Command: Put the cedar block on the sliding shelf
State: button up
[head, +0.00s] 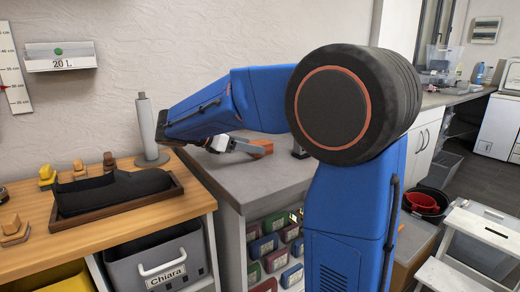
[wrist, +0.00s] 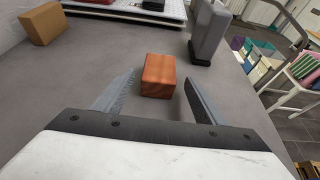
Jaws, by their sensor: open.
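A reddish-brown wooden block, which looks like the cedar block (wrist: 158,75), lies on the grey worktop between the tips of my gripper (wrist: 160,84) in the wrist view. The fingers are open, with a gap on each side of the block. In the head view the block (head: 263,146) shows as a small orange shape just beyond my gripper (head: 243,146), partly hidden by it. I cannot make out a sliding shelf for certain in either view.
A tan block (wrist: 43,23) lies at the far left of the grey worktop (wrist: 95,48). A grey upright object (wrist: 209,32) stands close beyond the right finger. A white flat device (wrist: 120,9) is at the back. A wooden counter (head: 120,213) holds a tray with a dark shape.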

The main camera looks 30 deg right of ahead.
aim_at(259, 143)
jog(key=shift+r+x, duration=0.1)
jog(key=shift+x, duration=1.05)
jog(key=shift+r+x, duration=0.15)
jog(key=shift+x, duration=1)
jog(key=shift+w+d, duration=0.1)
jog(key=shift+w, duration=0.05)
jog(key=c, duration=1.3)
jog(key=shift+o, duration=0.2)
